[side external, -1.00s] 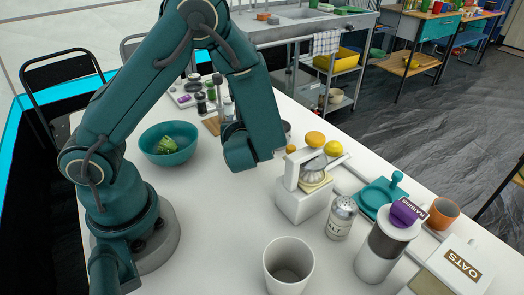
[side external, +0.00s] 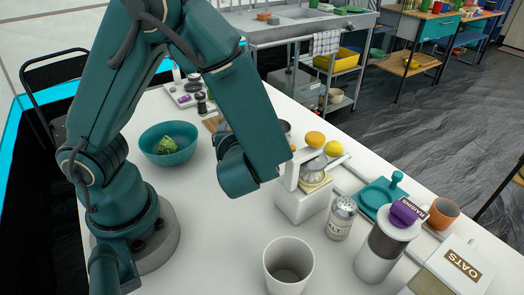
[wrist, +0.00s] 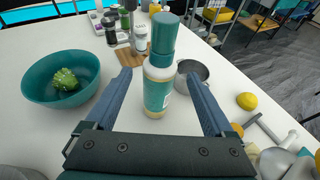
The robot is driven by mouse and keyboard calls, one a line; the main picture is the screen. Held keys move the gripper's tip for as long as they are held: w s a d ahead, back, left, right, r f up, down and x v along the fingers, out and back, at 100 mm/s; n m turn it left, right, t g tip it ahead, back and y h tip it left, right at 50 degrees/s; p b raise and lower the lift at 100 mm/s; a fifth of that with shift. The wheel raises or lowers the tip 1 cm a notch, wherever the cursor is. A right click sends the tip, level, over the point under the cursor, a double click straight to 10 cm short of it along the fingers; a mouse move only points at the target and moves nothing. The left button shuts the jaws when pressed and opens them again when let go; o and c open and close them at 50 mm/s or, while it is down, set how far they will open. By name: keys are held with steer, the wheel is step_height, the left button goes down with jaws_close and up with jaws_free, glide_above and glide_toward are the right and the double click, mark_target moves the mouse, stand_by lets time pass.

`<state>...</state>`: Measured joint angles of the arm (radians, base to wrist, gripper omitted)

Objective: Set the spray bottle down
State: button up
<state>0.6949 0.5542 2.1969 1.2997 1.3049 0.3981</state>
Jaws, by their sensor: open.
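The bottle (wrist: 158,88), white with a teal label and teal top, stands upright on the white table in the wrist view. My gripper (wrist: 157,77) is open, its two blue-grey fingers to the left and right of the bottle with gaps showing on both sides. How deep the bottle sits between the fingers is hard to tell. In the side view my arm hides the bottle and the fingers.
A teal bowl (side external: 152,156) with a green vegetable stands left of the bottle. A metal pot (wrist: 201,74) is close to its right, and a wooden board (wrist: 126,56) with jars lies behind. A juicer (side external: 298,205), salt shaker (side external: 341,218) and white cup (side external: 289,270) stand nearer the side camera.

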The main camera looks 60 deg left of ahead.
steer(key=s+d+r+n+g+h, duration=0.15)
steer(key=s+n+g+h, duration=0.4)
steer(key=s+n, duration=0.55)
steer(key=w+d+r+n+t+h, duration=0.1)
steer(key=d+r+n+t+h, duration=0.3)
steer(key=n, duration=0.9)
steer(key=shift+w+d+r+h, duration=0.2)
steer(key=shift+w+d+h, duration=0.2)
steer(key=shift+d+h, duration=0.8)
steer(key=shift+a, duration=0.1)
